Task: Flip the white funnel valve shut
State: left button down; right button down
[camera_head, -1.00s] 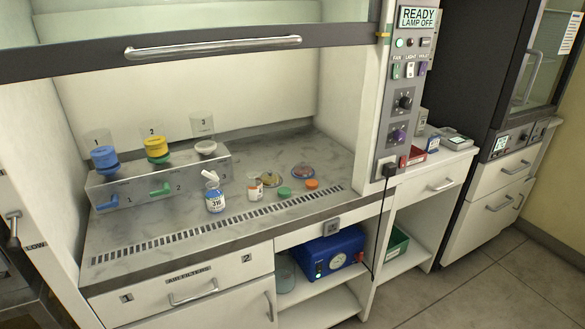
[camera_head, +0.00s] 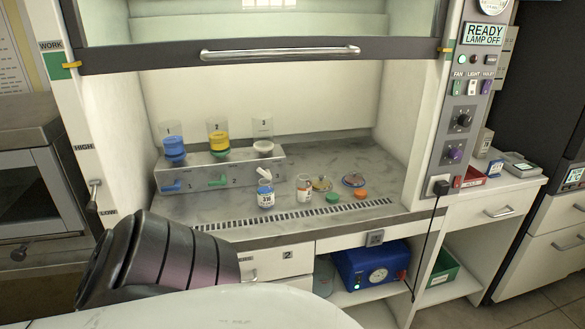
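The white funnel (camera_head: 263,147) is the rightmost of three funnels on a grey manifold (camera_head: 195,173) inside the hood, under a clear cup marked 3. A small white lever-like piece (camera_head: 262,172) shows at the manifold's front right, slanting down to the right. It looks like the white valve handle, but it overlaps the top of a bottle (camera_head: 265,195) marked 316, so I cannot be sure. The blue handle (camera_head: 171,187) and green handle (camera_head: 217,181) lie roughly level. Neither of my grippers is in view; only a dark arm link of mine shows at lower left.
The blue funnel (camera_head: 174,148) and yellow funnel (camera_head: 219,142) stand left of the white one. A second bottle (camera_head: 304,187), dishes and caps stand to the right. The raised sash (camera_head: 280,54) hangs above. A slotted grille runs along the worktop's front.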

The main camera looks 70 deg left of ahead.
aim_at(266, 173)
jog(key=i, duration=1.35)
jog(key=u, duration=2.05)
